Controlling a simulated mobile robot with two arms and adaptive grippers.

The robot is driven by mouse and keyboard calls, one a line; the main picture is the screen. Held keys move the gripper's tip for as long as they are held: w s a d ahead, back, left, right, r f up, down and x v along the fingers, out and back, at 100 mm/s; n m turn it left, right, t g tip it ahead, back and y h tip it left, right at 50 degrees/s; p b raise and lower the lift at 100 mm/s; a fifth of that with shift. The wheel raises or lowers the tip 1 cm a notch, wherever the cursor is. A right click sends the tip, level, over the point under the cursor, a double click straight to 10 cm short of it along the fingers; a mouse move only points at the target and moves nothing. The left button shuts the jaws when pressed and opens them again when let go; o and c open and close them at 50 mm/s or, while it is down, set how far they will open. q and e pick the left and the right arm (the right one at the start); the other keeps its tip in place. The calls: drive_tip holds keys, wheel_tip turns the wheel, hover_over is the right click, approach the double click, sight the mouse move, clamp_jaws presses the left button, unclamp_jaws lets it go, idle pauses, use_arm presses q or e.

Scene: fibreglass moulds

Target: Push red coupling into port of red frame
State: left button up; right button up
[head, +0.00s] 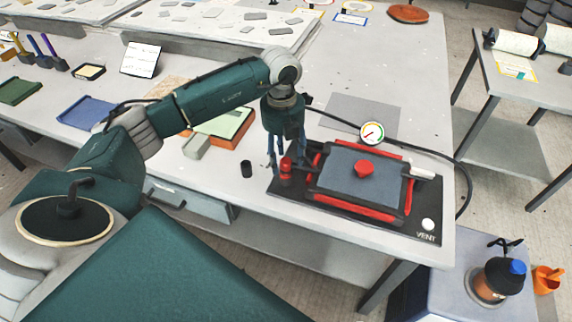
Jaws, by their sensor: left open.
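The red frame (346,208) surrounds a grey block (345,165) with a red knob (364,168) on top; both sit on a black base plate (399,228). A small red piece (286,169), which looks like the red coupling, stands upright at the left end of the plate, beside the frame. I cannot tell whether it touches the port, which I cannot make out. My left gripper (283,160) points down over this piece. Its fingers are open, seemingly around or just behind it, and partly overlap it in view. My right gripper is not in view.
A round gauge (373,132) stands behind the frame, and a white handle (421,171) at its right. A black hose (463,175) runs past the table's right edge. A black cylinder (246,169) and an orange-edged tray (246,136) are left of the gripper. The front table strip is clear.

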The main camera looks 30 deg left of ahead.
use_arm(q)
drive_tip(key=shift+f, duration=1.15)
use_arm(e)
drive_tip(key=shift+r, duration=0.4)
use_arm(q)
drive_tip(key=c, duration=1.3)
drive_tip(key=shift+o, duration=0.2)
drive_tip(key=shift+r, duration=0.1)
wheel_tip(320, 180, up, 13)
drive_tip(key=b, duration=0.3)
wheel_tip(320, 180, up, 6)
hover_over(286, 160)
drive_tip(key=shift+r+p, duration=0.45)
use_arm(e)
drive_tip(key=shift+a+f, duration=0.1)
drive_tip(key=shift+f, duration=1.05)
